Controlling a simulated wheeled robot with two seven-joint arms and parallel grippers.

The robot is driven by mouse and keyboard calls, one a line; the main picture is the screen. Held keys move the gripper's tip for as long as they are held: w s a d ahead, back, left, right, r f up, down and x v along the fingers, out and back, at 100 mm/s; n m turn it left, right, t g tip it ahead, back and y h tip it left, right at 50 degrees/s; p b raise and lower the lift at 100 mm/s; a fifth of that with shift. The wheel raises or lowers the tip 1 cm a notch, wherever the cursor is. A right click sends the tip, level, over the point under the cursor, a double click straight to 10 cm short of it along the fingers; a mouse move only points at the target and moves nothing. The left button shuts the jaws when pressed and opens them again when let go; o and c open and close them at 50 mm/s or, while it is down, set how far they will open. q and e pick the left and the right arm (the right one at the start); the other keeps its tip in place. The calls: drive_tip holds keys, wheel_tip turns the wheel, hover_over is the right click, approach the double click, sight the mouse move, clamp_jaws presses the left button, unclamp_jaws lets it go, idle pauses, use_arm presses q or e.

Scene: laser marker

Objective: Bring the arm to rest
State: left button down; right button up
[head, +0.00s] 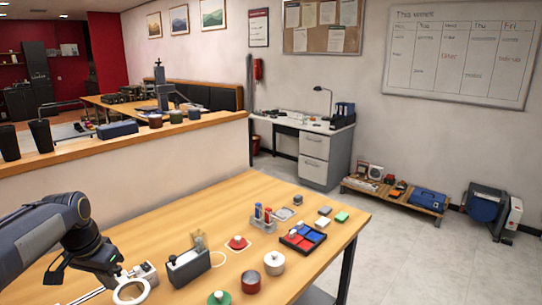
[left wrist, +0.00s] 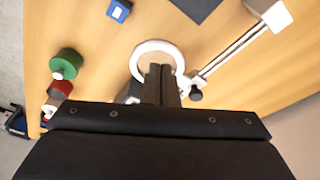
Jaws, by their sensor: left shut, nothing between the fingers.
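My left arm comes in from the left in the head view, with its gripper (head: 116,277) low over the near left part of the wooden table (head: 190,222). In the left wrist view the gripper (left wrist: 161,72) is shut and empty. Its fingertips overlap a white ring (left wrist: 138,55) in that picture; I cannot tell whether they touch it. The ring also shows in the head view (head: 145,291), partly behind the gripper. My right gripper is not in view.
A grey box (head: 188,268) stands right of the gripper. A green-topped jar (head: 219,298), a red jar (head: 250,282) and a pale pot (head: 274,263) stand nearby. A black tray (head: 303,252) of red and blue blocks lies farther right. The table's left back is clear.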

use_arm(q)
drive_tip(key=s+d+r+n+t+h, duration=0.1)
drive_tip(key=s+d+r+t, duration=0.1)
drive_tip(key=s+d, duration=0.8)
drive_tip(key=s+d+f, duration=0.2)
drive_tip(key=s+d, duration=0.1)
drive_tip(key=s, duration=0.1)
drive_tip(key=s+d+f+n+t+h, duration=0.1)
drive_tip(key=s+d, duration=0.1)
drive_tip(key=s, duration=0.3)
drive_tip(key=s+d+f+n+h, duration=0.1)
drive_tip(key=s+d+f, duration=0.1)
drive_tip(key=s+d, duration=0.1)
drive_tip(key=shift+s+d+f, duration=0.3)
drive_tip(key=shift+s+d, duration=0.05)
drive_tip(key=shift+s, duration=0.5)
